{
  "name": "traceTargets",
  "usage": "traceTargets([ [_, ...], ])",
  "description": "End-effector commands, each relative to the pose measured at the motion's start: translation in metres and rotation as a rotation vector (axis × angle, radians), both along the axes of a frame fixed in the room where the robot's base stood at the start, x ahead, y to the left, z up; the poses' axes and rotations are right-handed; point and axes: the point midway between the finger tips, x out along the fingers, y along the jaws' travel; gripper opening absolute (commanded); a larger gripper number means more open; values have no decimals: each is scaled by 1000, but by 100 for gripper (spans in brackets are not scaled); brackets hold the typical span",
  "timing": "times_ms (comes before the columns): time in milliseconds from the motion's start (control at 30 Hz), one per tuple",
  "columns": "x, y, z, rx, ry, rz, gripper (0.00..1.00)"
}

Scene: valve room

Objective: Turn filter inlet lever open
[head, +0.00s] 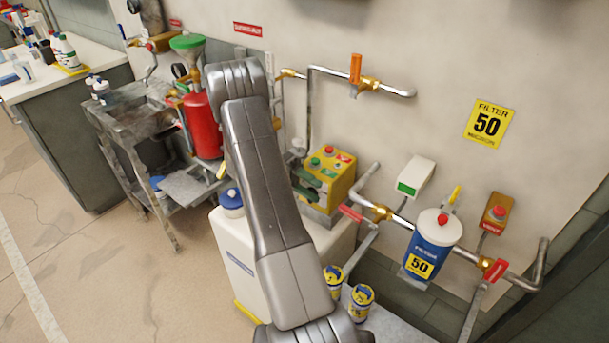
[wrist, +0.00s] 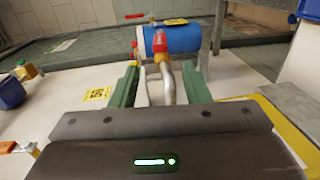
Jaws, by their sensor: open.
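The filter inlet lever (head: 350,213) is a short red handle at a brass valve (head: 381,213), on the pipe left of the blue filter (head: 433,245) in the head view. In the wrist view, a red lever (wrist: 160,40) stands in front of the blue filter (wrist: 181,38), above a brass fitting and grey pipe (wrist: 164,80). My gripper (wrist: 163,80) is open, its green fingers apart. The pipe shows between them and the lever lies beyond, with no contact visible.
A second red lever (head: 495,270) sits right of the filter. An orange lever (head: 355,68) is on the upper pipe. A yellow control box (head: 327,180) and white tank (head: 265,260) stand left of the inlet. Small yellow-labelled cans (head: 361,300) stand below.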

Motion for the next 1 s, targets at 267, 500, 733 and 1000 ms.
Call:
traceTargets([
  [267, 9, 14, 6, 0, 1, 0, 43],
  [500, 12, 18, 3, 0, 0, 0, 43],
  [733, 12, 18, 2, 0, 0, 0, 43],
  [1000, 10, 23, 8, 47, -17, 0, 0],
])
